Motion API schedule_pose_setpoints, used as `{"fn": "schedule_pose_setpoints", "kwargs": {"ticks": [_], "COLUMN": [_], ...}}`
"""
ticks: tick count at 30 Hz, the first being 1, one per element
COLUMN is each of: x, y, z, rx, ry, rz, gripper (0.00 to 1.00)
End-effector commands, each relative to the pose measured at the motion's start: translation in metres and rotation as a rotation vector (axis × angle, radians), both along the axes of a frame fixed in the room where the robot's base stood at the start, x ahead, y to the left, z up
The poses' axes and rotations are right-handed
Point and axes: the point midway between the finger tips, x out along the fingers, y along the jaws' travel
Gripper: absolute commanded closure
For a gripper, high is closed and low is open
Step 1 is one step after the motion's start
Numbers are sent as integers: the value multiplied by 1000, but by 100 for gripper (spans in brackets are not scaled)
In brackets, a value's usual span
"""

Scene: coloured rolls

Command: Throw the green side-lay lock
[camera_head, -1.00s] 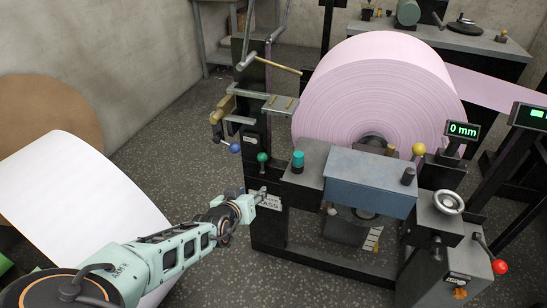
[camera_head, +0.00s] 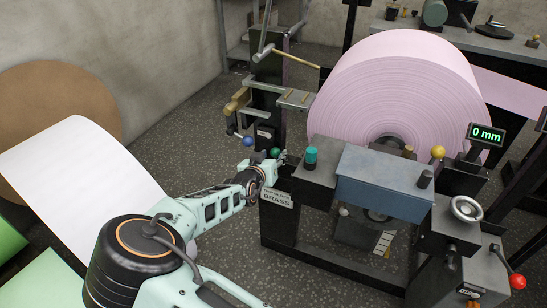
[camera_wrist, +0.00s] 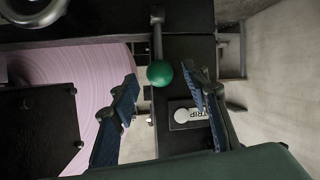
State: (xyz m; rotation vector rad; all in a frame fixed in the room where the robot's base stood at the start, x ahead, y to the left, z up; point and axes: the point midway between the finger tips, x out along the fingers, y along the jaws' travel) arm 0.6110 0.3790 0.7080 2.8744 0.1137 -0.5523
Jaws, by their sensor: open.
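The green ball knob (camera_head: 275,153) sits on the dark machine frame, just above the BRASS plate. In the wrist view the green ball (camera_wrist: 160,73) caps a thin grey lever. My gripper (camera_head: 280,161) is at the knob in the head view, where its fingers are small and partly lost against the frame. In the wrist view my gripper (camera_wrist: 161,80) is open, its blue-padded fingers to the left and right of the ball, with visible gaps on both sides. I cannot tell the exact depth between pads and ball.
A blue ball knob (camera_head: 247,141) is close by on the left, and a teal knob (camera_head: 311,155) stands to the right. A large pink roll (camera_head: 400,95) is behind. Open floor lies left.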

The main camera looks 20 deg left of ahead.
Motion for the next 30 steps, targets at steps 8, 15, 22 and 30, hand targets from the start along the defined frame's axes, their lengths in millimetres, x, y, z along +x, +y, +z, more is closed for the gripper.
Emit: {"fn": "schedule_pose_setpoints", "kwargs": {"ticks": [8,15,22,30], "x": [9,9,9,9], "y": [0,0,0,0], "z": [-4,-4,-4,-4], "rx": [1,0,0,0], "ry": [1,1,1,1], "rz": [-1,0,0,0], "gripper": [58,69,94,100]}}
